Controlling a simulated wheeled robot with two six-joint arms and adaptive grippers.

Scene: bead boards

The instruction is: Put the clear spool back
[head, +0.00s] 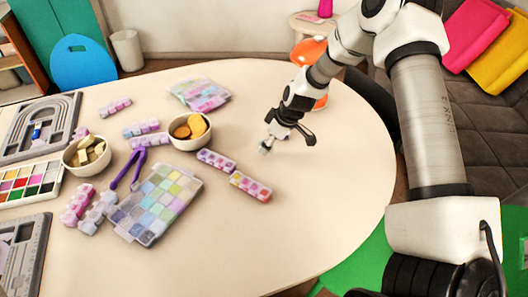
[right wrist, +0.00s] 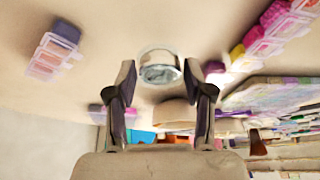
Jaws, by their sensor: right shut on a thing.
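The clear spool (right wrist: 160,68) is a small, short see-through cylinder with a pale rim, seen between the fingertips in the right wrist view. In the head view the spool (head: 264,150) is a small greyish piece at the fingertips. My right gripper (head: 271,142) is shut on it, above the bare middle of the table, to the right of the bowl of orange pieces. In the right wrist view my right gripper (right wrist: 158,80) has one finger on each side of the spool. My left gripper is not in view.
A large bead box (head: 154,205) with many cells and purple tweezers (head: 127,170) lie at left. Small bead strips (head: 250,187) lie near the gripper. Two bowls (head: 190,131) (head: 86,155) and grey bead boards (head: 40,128) stand farther left. The table's right and front are clear.

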